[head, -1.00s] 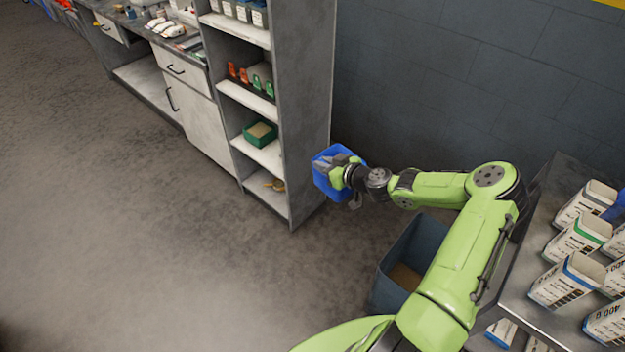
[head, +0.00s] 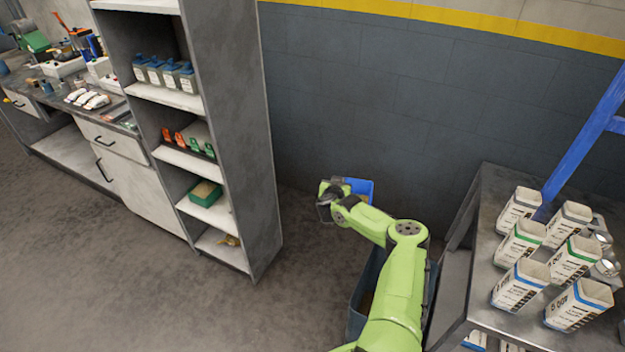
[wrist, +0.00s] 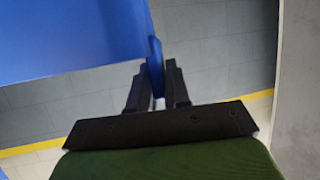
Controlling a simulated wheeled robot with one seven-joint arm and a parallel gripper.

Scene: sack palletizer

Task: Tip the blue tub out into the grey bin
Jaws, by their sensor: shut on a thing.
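The blue tub (head: 357,187) is held up in the air near the wall in the head view, partly hidden behind my gripper (head: 332,190). In the wrist view my gripper (wrist: 158,85) is shut on the tub's edge, and the blue tub (wrist: 65,35) fills the upper left. The tub's contents cannot be made out clearly. The grey bin (head: 357,312) stands on the floor below, mostly hidden behind my green arm. The tub is above the bin and towards the wall in the picture, apart from it.
A metal table (head: 490,255) with several white cartons (head: 518,243) stands to the right, near a blue post (head: 585,130). The floor (head: 150,290) at the lower left is clear.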

